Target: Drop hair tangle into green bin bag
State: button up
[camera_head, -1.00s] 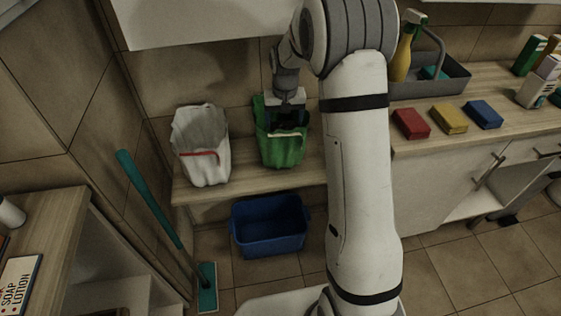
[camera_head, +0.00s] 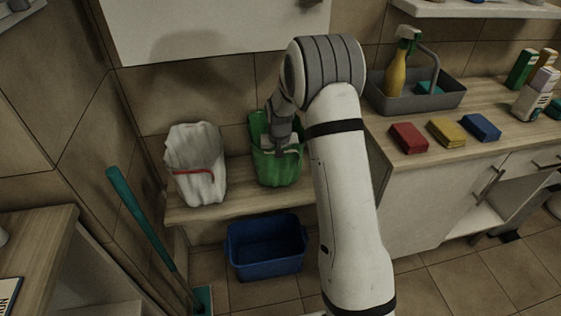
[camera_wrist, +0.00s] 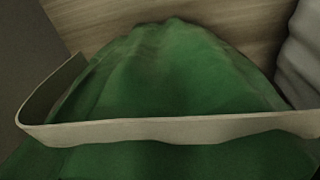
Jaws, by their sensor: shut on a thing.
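The green bin bag (camera_head: 277,174) stands open on the low wooden shelf, right of the white bag. My gripper (camera_head: 280,150) is lowered into its mouth, and the fingertips are hidden behind the bag's front. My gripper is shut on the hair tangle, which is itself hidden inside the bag. In the wrist view the green bag (camera_wrist: 165,75) fills most of the picture, with a pale band (camera_wrist: 170,130) across it. No fingers and no tangle show there.
A white bag (camera_head: 196,170) with a red stripe stands left on the shelf (camera_head: 235,205). A blue tub (camera_head: 266,250) is below. A teal-handled mop (camera_head: 145,225) leans at left. The counter at right holds a grey caddy (camera_head: 440,98) and coloured sponges (camera_head: 446,132).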

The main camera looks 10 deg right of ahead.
jog(key=shift+f+b, duration=0.45)
jog(key=shift+f, duration=0.05)
jog(key=o, duration=1)
jog(key=r, duration=0.3)
jog(key=r+p, duration=0.1)
jog(key=r, duration=0.4)
jog(key=shift+s+r+p, duration=0.35)
jog(key=shift+r, duration=0.05)
